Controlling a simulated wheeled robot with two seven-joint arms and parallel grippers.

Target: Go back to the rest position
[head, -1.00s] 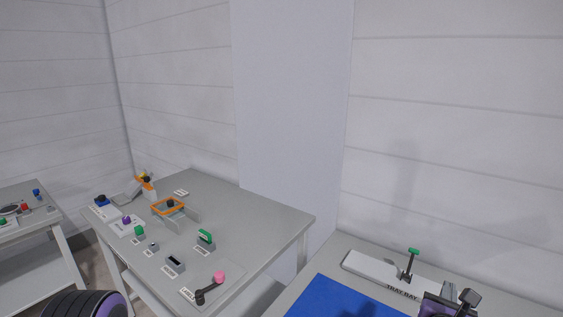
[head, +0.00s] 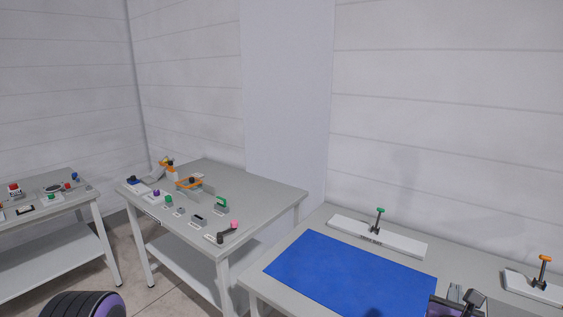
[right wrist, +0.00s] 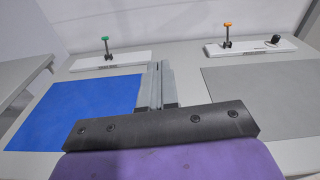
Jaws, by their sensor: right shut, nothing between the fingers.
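My right gripper (head: 468,297) shows at the bottom right of the head view, in front of the right table. In the right wrist view its two grey fingers (right wrist: 160,84) lie together, shut and empty, above the table between a blue mat (right wrist: 78,112) and a grey mat (right wrist: 265,92). A dark, purple-ringed part of my arm shows at the bottom left of the head view. My left gripper is not in view.
The blue mat lies on the right table (head: 262,290). Behind it stands a white bar with a green-topped post (head: 379,220); an orange-topped post (head: 543,270) is further right. The middle table (head: 262,190) carries several small devices. Another table (head: 50,240) stands left.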

